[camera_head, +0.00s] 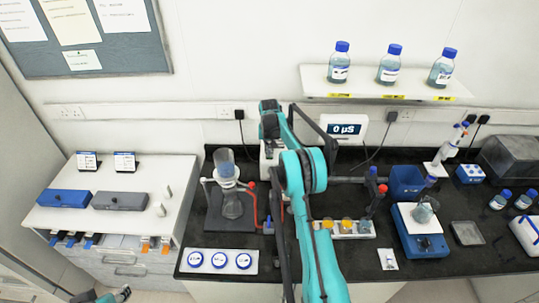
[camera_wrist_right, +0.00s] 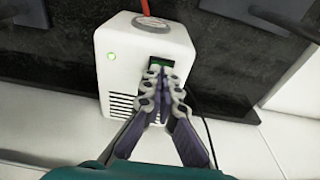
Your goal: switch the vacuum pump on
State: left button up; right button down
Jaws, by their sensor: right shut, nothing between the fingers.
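The vacuum pump (camera_wrist_right: 185,32) is a white box with vent slots and a red hose fitting on top. A small green light (camera_wrist_right: 111,56) glows on its front. A green switch (camera_wrist_right: 165,61) in a dark recess is partly hidden behind my right gripper (camera_wrist_right: 163,74). The gripper is shut and empty, its fingertips at the switch; I cannot tell whether they touch it. In the head view the pump (camera_head: 268,158) is mostly hidden behind my right arm.
A filter flask (camera_head: 232,206) on a stand is left of the pump. A display (camera_head: 345,128) reading 0 µS is on the wall at right. A blue stirrer (camera_head: 420,243) with a beaker and a rack of coloured vials (camera_head: 344,229) stand on the black bench to the right.

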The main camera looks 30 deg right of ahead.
jog(key=shift+r, duration=0.1)
jog(key=shift+r+p, duration=1.5)
jog(key=shift+r, duration=1.95)
